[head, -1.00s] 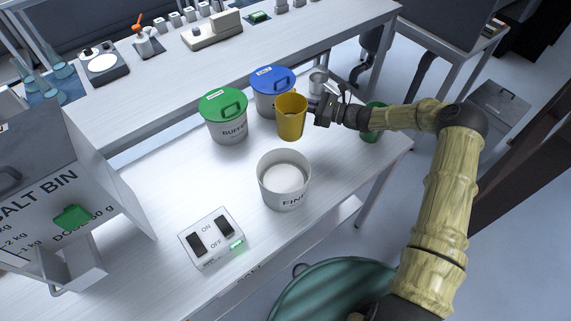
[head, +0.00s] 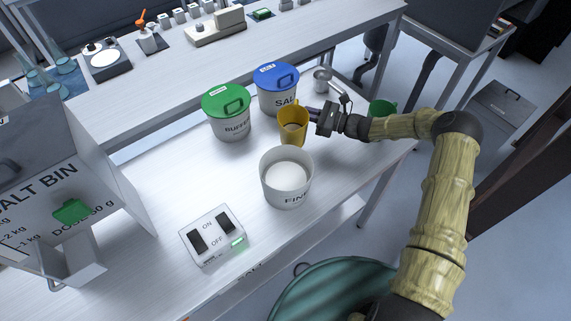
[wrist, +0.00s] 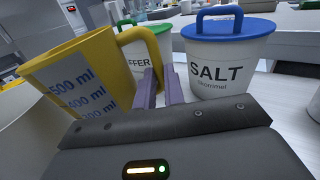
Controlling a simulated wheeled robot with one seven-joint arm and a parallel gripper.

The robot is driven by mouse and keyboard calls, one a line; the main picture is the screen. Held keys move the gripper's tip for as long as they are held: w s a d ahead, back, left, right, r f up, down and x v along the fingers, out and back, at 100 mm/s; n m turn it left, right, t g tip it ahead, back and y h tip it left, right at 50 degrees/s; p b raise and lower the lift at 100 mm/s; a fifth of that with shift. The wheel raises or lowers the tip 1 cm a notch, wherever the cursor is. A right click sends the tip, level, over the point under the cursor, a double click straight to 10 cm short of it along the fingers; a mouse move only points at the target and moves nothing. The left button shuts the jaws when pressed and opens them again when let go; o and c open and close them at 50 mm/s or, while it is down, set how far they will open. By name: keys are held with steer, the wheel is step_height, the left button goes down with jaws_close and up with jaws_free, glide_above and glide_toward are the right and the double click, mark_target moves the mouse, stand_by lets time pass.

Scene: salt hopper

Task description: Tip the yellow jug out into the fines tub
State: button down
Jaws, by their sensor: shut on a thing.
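My gripper (wrist: 160,88) is shut on the handle of the yellow jug (head: 293,137). In the head view the jug leans towards the near side, and a pale patch shows inside its mouth. It hangs just behind the far rim of the fines tub (head: 287,198), a white round open tub with pale material inside. In the wrist view the jug (wrist: 95,75) shows its 500 ml and 400 ml marks and looks tilted. The wrist view does not show its inside. I see nothing pouring out.
The green-lidded buffer tub (head: 232,128) and blue-lidded salt tub (head: 279,103) stand behind. A switch box (head: 213,236) is in front; the salt bin (head: 40,190) is at left.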

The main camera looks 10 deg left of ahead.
mark_target(303, 110)
steer(key=s+r+n+p, duration=0.1)
steer(key=r+n+p, duration=0.1)
steer(key=r, duration=0.1)
steer(key=s+r+n+p, duration=0.2)
steer(key=r, duration=0.2)
steer(key=s+r+n+y+p, duration=0.1)
steer(key=r+n+p, duration=0.1)
steer(key=r, duration=0.2)
steer(key=shift+s+d+n+g, duration=0.2)
steer(key=shift+s+n+g, duration=0.1)
steer(key=shift+s+f+b, duration=0.15)
steer(key=shift+f+b, duration=0.1)
steer(key=shift+b, duration=0.2)
steer(key=shift+s+r+n+g+y+b, duration=0.15)
steer(key=shift+s+n, duration=0.1)
steer(key=shift+n, duration=0.35)
steer(key=shift+s+r+n+g+y+b, duration=0.15)
steer(key=shift+s+n, duration=0.05)
steer(key=shift+n, duration=0.4)
steer(key=shift+s+d+r+n, duration=0.1)
steer(key=shift+s+n, duration=0.1)
steer(key=shift+n, duration=0.4)
steer(key=shift+r, duration=0.1)
